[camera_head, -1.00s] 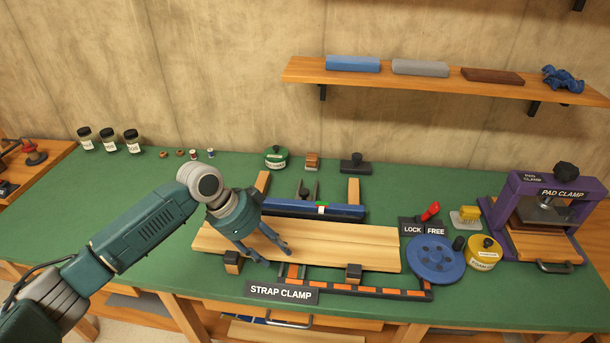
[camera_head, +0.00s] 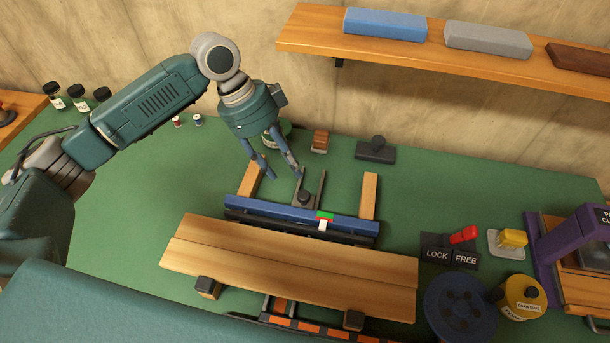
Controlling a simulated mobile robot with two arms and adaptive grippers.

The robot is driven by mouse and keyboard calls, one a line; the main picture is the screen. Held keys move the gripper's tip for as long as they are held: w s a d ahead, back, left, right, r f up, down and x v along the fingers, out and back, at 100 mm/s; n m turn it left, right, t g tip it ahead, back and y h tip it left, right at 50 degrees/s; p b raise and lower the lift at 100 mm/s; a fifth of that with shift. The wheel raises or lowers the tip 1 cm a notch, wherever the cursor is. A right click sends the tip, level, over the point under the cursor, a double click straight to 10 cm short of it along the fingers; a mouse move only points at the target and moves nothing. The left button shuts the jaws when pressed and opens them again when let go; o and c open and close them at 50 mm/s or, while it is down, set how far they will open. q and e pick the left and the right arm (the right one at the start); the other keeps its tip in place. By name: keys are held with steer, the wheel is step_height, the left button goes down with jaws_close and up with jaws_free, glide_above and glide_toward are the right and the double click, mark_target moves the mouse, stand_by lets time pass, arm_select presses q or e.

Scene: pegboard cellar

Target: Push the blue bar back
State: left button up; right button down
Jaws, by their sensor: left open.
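The blue bar (camera_head: 278,212) lies across the strap clamp between two wooden rails, behind the pale wooden boards (camera_head: 290,262). A green, red and white marker (camera_head: 324,221) sits on the bar right of its middle. A dark strip runs along the bar's front side, close to the boards' back edge. My left gripper (camera_head: 282,174) is open and empty, fingers pointing down. Its fingertips show just beyond the bar's left half in the head view, apparently above the bench and clear of the bar; their exact height is hard to tell. My right gripper is not in view.
A dark knob (camera_head: 305,194) on a bracket stands behind the bar. A red lever (camera_head: 463,235) sits by the LOCK and FREE labels, beside a blue wheel (camera_head: 460,308). A shelf (camera_head: 420,62) hangs above the back.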

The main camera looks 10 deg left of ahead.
mark_target(303, 194)
arm_select(q)
steer(key=x, duration=0.3)
steer(key=p+x, duration=0.1)
steer(key=x, duration=0.2)
steer(key=p+x, duration=0.1)
steer(key=x, duration=0.3)
steer(key=shift+s+d, duration=0.1)
steer(key=shift+s, duration=0.2)
steer(key=shift+f, duration=0.1)
steer(key=shift+c, duration=0.3)
jaws_close()
steer(key=shift+w, duration=0.15)
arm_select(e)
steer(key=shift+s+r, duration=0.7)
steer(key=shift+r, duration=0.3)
